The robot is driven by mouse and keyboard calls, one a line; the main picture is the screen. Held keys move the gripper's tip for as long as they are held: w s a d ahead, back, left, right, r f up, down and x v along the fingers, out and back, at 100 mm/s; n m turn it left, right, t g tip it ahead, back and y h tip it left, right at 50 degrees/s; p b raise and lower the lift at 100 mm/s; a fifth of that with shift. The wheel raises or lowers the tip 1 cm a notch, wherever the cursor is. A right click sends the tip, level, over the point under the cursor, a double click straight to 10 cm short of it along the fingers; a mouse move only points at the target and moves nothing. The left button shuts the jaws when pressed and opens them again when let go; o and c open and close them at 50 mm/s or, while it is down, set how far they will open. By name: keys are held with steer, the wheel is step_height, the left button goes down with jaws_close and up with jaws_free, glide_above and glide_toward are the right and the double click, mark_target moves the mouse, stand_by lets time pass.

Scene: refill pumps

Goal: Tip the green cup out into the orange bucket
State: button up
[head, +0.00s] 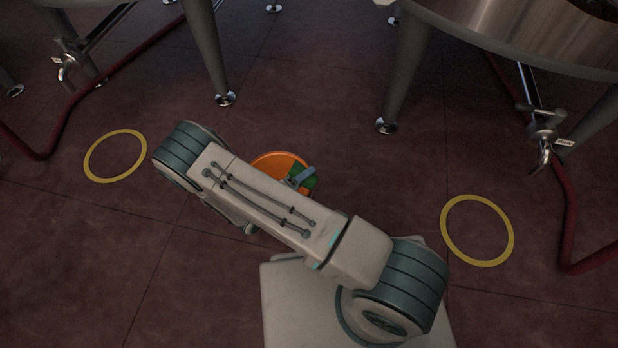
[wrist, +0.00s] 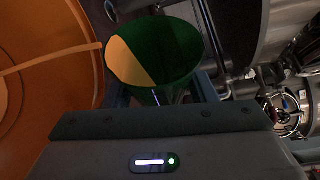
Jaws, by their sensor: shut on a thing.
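My gripper (wrist: 160,92) is shut on the green cup (wrist: 178,45), with a finger on either side of it. In the wrist view I see into the cup's mouth, and a pale yellow patch, seemingly liquid, lies along its left side, toward the bucket. The cup looks tilted. The orange bucket (wrist: 45,110) fills the left of the wrist view. In the head view the bucket (head: 277,160) stands on the floor, partly hidden by my arm. The cup (head: 308,184) shows over its right side.
Steel tanks on legs stand at the back, one at the upper right (head: 530,30). Taps hang at the left (head: 68,68) and right (head: 543,140). Yellow floor rings lie left (head: 87,164) and right (head: 443,232). Dark red hoses run along both sides.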

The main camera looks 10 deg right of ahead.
steer(key=shift+r, duration=0.1)
steer(key=shift+r+n, duration=0.1)
steer(key=shift+n, duration=0.3)
stand_by(0.4)
steer(key=shift+r, duration=0.1)
steer(key=shift+w+a+r+n+h, duration=0.15)
steer(key=shift+a+r+n+h, duration=0.05)
steer(key=shift+n+h, duration=0.25)
stand_by(0.7)
